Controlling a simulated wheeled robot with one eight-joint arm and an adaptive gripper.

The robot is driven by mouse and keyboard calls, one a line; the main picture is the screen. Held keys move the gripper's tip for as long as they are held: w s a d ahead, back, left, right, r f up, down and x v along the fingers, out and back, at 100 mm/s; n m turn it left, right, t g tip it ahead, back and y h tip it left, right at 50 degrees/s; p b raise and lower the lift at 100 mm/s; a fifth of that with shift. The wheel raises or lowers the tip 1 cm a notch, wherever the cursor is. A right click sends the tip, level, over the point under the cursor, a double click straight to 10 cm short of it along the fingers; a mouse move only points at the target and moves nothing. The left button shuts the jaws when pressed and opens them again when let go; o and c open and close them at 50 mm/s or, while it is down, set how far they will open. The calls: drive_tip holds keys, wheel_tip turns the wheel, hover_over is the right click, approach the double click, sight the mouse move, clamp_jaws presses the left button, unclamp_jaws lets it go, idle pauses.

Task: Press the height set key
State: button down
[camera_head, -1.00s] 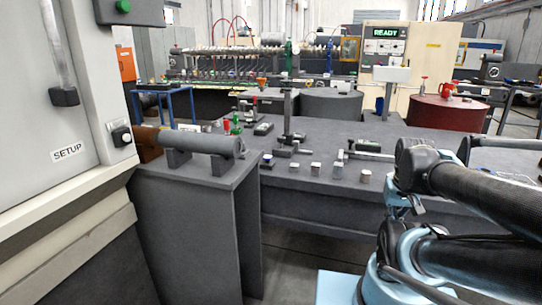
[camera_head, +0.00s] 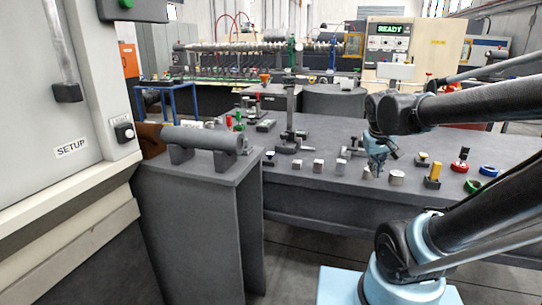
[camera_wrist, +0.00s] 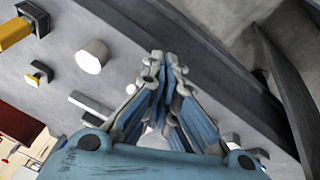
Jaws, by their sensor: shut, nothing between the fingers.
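No key in view carries a readable height set label, so I cannot tell which one it is. A dark upright stand like a height gauge (camera_head: 290,125) is on the grey table. A small black block with a yellow top (camera_head: 422,160) sits right of my gripper; in the wrist view it is at the left (camera_wrist: 38,73). My gripper (camera_head: 378,172) is low over the table's front part, beside the row of small metal pieces. In the wrist view its blue fingers (camera_wrist: 163,65) are together and empty. The fingers hide part of the table below them.
A metal cylinder (camera_head: 396,177) and a yellow block (camera_head: 433,178) are close right of my gripper. Green (camera_head: 473,185) and blue (camera_head: 490,170) rings lie farther right. A panel marked SETUP (camera_head: 72,148) fills the left.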

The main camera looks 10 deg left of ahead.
drive_tip(key=w+a+r+n+t, duration=0.15)
drive_tip(key=w+a+r, duration=0.25)
drive_tip(key=w+a, duration=0.4)
wheel_tip(320, 180, up, 3)
drive_tip(key=n+t+y, duration=0.2)
drive_tip(key=n+t, duration=0.2)
drive_tip(key=n, duration=0.2)
hover_over(268, 153)
drive_tip(key=shift+w+m, duration=0.15)
drive_tip(key=shift+m, duration=0.1)
drive_tip(key=shift+f, duration=4.4)
drive_tip(key=shift+f, duration=0.2)
drive_tip(key=shift+f, duration=0.1)
